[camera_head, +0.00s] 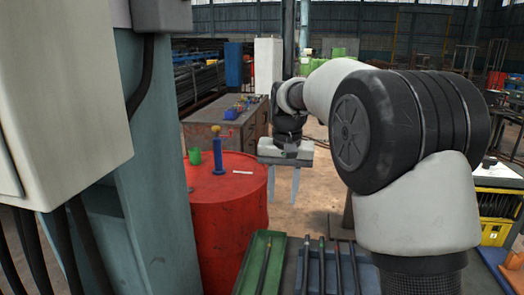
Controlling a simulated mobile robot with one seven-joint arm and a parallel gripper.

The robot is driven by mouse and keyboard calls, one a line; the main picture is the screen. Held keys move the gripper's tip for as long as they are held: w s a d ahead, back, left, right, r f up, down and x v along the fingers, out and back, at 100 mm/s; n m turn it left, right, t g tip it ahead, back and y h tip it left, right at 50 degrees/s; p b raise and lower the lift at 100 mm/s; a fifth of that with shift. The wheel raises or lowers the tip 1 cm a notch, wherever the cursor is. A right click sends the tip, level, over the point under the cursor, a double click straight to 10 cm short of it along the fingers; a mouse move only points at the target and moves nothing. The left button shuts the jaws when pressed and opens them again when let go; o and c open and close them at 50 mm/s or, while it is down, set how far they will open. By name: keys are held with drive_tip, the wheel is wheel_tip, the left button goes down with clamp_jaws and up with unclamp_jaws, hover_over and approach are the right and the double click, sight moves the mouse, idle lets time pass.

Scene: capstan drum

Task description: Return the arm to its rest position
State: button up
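My arm, white with a large black joint, reaches in from the right side of the camera view. My gripper (282,200) hangs pointing down in mid-picture, in front of the right edge of the red drum (228,237). Its two grey fingers are apart, with nothing visible between them. On the drum's top stand a blue post (218,157) with a yellow knob and a small green cup (195,157). A short white strip (243,172) lies to the right of the post.
A teal pillar (150,190) with a grey box (60,90) and cables fills the left. A green tray (248,262) and a blue tray (313,273), with dark rods, are at the bottom. A workbench (215,130) stands behind the drum. A yellow crate (495,232) is at right.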

drive_tip(key=s+d+r+t+p, duration=0.1)
drive_tip(key=s+d+r+p, duration=0.15)
drive_tip(key=s+r, duration=0.45)
drive_tip(key=s+d+r+t+p, duration=0.1)
drive_tip(key=s+d+r, duration=0.25)
drive_tip(key=s, duration=0.55)
drive_tip(key=s+d+f+n+t+p, duration=0.1)
drive_tip(key=s+d+t+p, duration=0.1)
drive_tip(key=s, duration=1.2)
drive_tip(key=shift+d+n+p, duration=0.3)
drive_tip(key=shift+p, duration=0.25)
drive_tip(key=shift+s+f, duration=0.1)
